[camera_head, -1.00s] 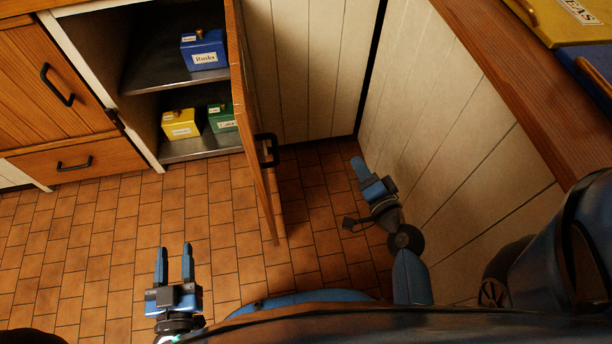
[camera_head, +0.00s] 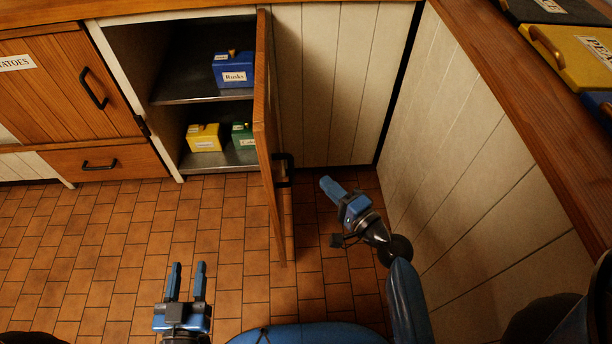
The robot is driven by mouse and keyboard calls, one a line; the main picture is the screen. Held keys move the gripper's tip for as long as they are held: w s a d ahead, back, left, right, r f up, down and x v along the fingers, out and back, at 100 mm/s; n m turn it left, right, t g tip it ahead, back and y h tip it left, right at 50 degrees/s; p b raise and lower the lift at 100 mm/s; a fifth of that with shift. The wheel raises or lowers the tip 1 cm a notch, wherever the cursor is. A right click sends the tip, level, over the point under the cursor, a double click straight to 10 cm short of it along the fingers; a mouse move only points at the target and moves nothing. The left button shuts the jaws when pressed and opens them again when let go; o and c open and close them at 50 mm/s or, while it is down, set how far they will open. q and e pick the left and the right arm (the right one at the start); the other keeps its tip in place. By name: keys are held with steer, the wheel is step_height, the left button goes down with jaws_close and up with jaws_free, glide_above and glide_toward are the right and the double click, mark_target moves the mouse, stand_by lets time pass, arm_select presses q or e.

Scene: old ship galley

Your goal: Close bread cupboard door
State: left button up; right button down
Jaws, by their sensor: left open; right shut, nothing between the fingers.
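The bread cupboard door (camera_head: 268,150) is a wooden door standing wide open, seen nearly edge-on, with a black handle (camera_head: 285,170) on its right face. The open cupboard (camera_head: 165,130) to its left shows two shelves. My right gripper (camera_head: 326,184) is shut and empty, to the right of the door and a little right of the handle, apart from it. My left gripper (camera_head: 187,268) is open and empty, low over the tiled floor in front of the cupboard.
A blue Rusks box (camera_head: 233,75) is on the upper shelf; a yellow box (camera_head: 203,138) and a green box (camera_head: 243,135) are on the lower one. A closed cupboard door (camera_head: 70,85) and drawer (camera_head: 108,160) are left. A white panelled wall (camera_head: 470,150) and wooden counter (camera_head: 510,110) bound the right.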

steer(key=w+a, duration=0.3)
steer(key=a, duration=0.2)
steer(key=shift+a+p, duration=0.3)
steer(key=shift+p, duration=0.05)
steer(key=shift+w, duration=0.1)
